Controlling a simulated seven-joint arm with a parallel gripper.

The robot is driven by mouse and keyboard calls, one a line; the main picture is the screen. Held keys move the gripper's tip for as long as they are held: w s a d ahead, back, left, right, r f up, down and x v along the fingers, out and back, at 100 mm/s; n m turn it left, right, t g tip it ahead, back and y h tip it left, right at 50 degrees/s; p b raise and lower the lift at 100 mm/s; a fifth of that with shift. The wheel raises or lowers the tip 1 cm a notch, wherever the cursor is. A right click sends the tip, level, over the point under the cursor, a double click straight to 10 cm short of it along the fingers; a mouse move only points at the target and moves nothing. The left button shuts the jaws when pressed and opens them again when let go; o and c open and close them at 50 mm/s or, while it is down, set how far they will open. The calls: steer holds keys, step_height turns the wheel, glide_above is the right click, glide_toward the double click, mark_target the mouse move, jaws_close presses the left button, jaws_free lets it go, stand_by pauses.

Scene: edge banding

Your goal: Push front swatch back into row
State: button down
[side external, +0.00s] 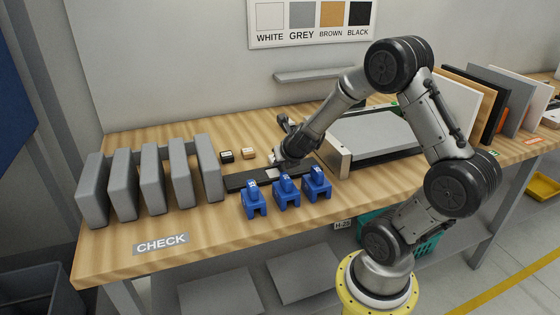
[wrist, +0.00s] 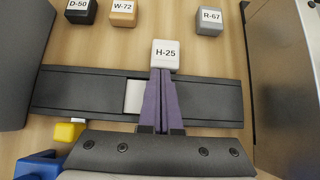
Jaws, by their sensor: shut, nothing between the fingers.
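The row holds the black D-50 (wrist: 80,10), the tan W-72 (wrist: 123,12) and the grey R-67 (wrist: 210,20), with a gap between W-72 and R-67. My gripper (wrist: 161,72) is shut and empty, its purple fingertips at the near edge of H-25; I cannot tell whether they touch it. In the side view my gripper (side external: 281,163) is low over the bench, and only D-50 (side external: 227,157) and W-72 (side external: 248,154) show clearly.
A dark flat strip (wrist: 205,100) with a pale patch lies under my fingers. Blue clamps (side external: 286,190) stand in front of it. Grey upright panels (side external: 152,180) stand left, and a metal-sided machine (wrist: 288,80) stands right. The bench around the row is clear.

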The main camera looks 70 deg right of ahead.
steer(key=w+d, duration=0.5)
steer(key=shift+w+d, duration=0.2)
steer(key=shift+w, duration=0.05)
stand_by(0.5)
steer(key=shift+s+a, duration=1.4)
steer(key=shift+v, duration=5.05)
